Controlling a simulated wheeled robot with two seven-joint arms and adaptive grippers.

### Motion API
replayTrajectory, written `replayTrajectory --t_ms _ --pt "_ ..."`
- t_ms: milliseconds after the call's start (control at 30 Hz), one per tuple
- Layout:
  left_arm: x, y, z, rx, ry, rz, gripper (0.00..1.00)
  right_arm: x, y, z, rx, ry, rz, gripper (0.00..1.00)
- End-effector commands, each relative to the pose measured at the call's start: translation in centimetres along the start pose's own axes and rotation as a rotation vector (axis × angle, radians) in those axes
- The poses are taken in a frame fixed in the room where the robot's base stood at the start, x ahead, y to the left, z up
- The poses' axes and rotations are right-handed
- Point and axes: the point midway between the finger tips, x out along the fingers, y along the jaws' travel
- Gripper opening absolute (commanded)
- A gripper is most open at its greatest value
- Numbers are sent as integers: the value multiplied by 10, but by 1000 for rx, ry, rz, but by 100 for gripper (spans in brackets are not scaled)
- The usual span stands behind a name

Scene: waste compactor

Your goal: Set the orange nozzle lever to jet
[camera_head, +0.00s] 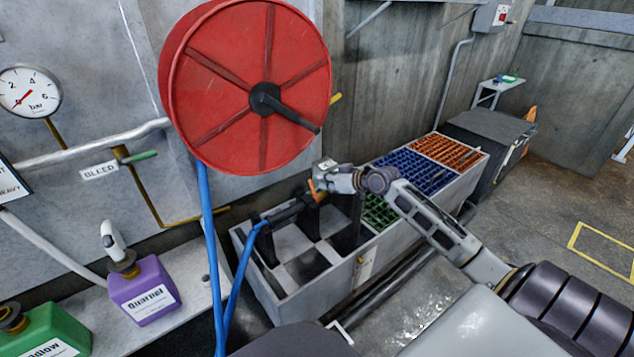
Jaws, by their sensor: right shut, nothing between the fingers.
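The orange nozzle lever (312,186) is a small upright piece on the black nozzle (286,214), right at the end of my right gripper. Any setting marks on the nozzle are too small to read. My left gripper is not in view.
A red hose reel (245,85) hangs above the nozzle. A purple bottle (143,289) and a green bottle (48,325) stand on a ledge at the left. Crates with green, blue (418,171) and orange grids lie to the right. Open floor is at far right.

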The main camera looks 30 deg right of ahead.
Motion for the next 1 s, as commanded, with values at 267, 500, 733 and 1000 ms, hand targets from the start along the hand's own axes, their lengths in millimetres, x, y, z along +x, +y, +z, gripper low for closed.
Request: replayTrajectory --t_ms 267,500,733,1000 --pt "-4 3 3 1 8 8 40 19 0 0 1 1 -1 0" --pt "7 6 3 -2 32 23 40 32 0 0 1 1 0 0" --pt "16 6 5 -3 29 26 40 36 0 0 0 0 1 0" --pt "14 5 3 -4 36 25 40 36 0 0 0 0 0 0"
